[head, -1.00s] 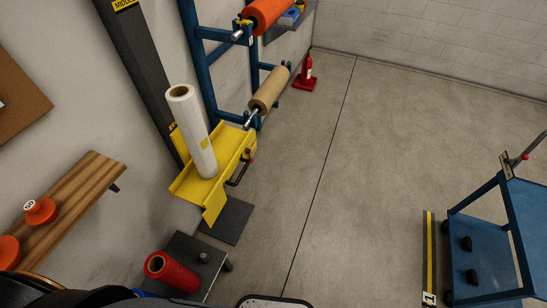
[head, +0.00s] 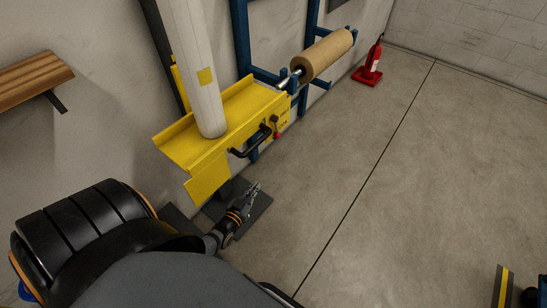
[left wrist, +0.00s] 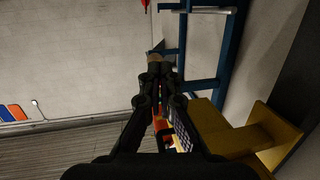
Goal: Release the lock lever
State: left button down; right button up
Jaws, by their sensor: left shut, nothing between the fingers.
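The yellow carriage (head: 205,178) stands against the wall with a tall white roll (head: 198,75) upright on it. On its front are a black bar handle (head: 250,146) and, to the right of that, a small lever with a red knob (head: 277,134), which looks like the lock lever. My left gripper (head: 255,188) is shut and empty, below the carriage front and apart from the lever. In the left wrist view the shut fingers (left wrist: 160,72) are at the centre and the yellow carriage (left wrist: 225,135) is to the right. My right gripper is not in view.
A blue rack (head: 243,40) with a tan roll (head: 322,54) stands right of the carriage. A red extinguisher (head: 374,65) is farther back. A wooden shelf (head: 30,82) is at upper left. The floor to the right is mostly clear.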

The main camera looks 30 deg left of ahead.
aim_at(276, 128)
pick_arm(q)
jog(key=r+t+b, duration=0.1)
jog(key=t+b, duration=0.1)
jog(key=b, duration=0.1)
jog(key=w+r+t+b, duration=0.1)
jog(key=b, duration=0.2)
jog(key=w+r+n+t+b, duration=0.1)
jog(key=r+t+b, duration=0.1)
jog(key=shift+w+a+t+y+b, duration=0.25)
jog(key=shift+a+t+y+b, duration=0.05)
jog(key=shift+a+y+b, duration=0.1)
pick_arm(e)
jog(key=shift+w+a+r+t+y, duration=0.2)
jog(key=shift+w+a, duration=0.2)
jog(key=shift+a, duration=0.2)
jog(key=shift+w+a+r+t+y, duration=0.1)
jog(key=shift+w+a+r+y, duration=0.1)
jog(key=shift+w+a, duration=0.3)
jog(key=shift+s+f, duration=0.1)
